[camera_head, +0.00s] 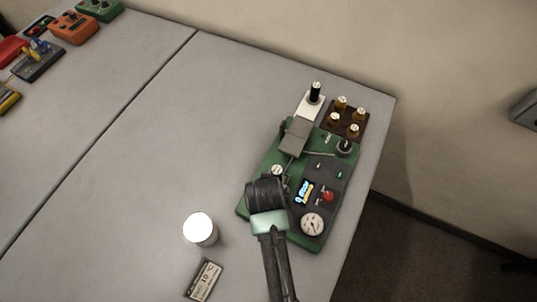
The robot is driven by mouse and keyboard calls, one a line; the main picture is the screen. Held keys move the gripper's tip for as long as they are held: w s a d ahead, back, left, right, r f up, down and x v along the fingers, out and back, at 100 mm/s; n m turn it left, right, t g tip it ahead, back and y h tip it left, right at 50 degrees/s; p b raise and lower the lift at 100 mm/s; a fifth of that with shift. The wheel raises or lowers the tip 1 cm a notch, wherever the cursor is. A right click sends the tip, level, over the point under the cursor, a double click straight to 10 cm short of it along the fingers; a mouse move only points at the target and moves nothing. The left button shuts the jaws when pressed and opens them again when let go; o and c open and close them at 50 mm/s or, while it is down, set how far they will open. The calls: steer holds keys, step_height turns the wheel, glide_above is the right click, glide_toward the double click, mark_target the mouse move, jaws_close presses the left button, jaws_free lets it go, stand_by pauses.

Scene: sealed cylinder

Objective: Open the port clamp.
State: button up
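A green panel device (243,211) lies near the right edge of the table. A dark grey plate on it carries a round gauge, a red knob, a small lit screen and a black knob. A grey block (297,138) sits over its upper left part. I cannot make out which part is the port clamp. My arm comes in from the bottom, and its dark end (266,193) is over the device's left side. My gripper's fingers cannot be made out there, and the arm covers part of the device.
A white cylinder (200,230) stands left of the device, with a labelled tag (204,280) below it. A brown block with several knobs (345,119) and a white plate with a black knob (309,105) lie behind. Coloured boxes (73,27) sit far left. The table's middle is clear.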

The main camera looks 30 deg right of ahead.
steer(key=shift+w+f, duration=0.1)
jaws_close()
stand_by(0.3)
stand_by(1.1)
